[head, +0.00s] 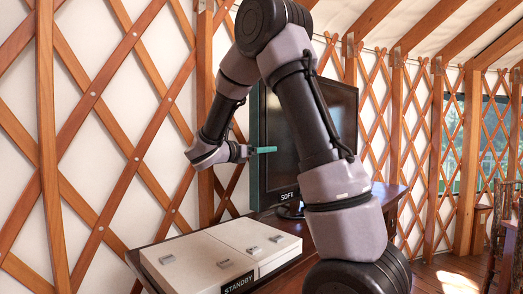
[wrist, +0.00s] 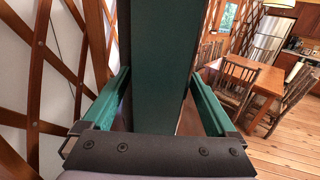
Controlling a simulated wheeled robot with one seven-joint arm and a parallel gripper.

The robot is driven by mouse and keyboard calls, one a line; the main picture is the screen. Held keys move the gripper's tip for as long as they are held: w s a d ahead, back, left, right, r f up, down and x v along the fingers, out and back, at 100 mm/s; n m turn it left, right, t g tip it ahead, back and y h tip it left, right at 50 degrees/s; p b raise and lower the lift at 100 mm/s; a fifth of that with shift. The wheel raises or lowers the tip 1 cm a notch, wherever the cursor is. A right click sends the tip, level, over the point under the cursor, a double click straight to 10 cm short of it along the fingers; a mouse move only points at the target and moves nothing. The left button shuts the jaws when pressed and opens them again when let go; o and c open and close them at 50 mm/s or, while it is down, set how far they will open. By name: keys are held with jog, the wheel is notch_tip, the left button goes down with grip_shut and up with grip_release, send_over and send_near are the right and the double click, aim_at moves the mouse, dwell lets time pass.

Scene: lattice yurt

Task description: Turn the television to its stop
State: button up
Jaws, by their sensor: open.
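The television (head: 281,172) stands upright on a low wooden cabinet, with a dark screen, the label "SOFT" on its lower bezel and a teal side edge. My arm hides the middle of the screen. My gripper (head: 268,150) is at the television's left side, about mid-height. In the wrist view, the television's teal edge (wrist: 153,60) stands between the two teal fingers of my open gripper (wrist: 160,73).
A white box with two lids (head: 215,255) and a "STANDBY" label lies on the wooden cabinet (head: 397,192), left of the television. The lattice wall (head: 95,95) is close behind. A dining table (wrist: 250,75) with chairs stands at the right in the wrist view.

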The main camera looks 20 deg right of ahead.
jog(key=shift+w+d, duration=0.1)
jog(key=shift+d, duration=0.05)
grip_shut()
jog(key=w+a+m+g, duration=0.1)
jog(key=w+a+g, duration=0.1)
jog(key=w, duration=0.7)
jog(key=shift+w+a+r+h, duration=0.15)
jog(key=shift+a+h, duration=0.25)
jog(key=shift+a, duration=0.2)
grip_release()
jog(key=shift+w, duration=0.1)
jog(key=shift+m, duration=0.3)
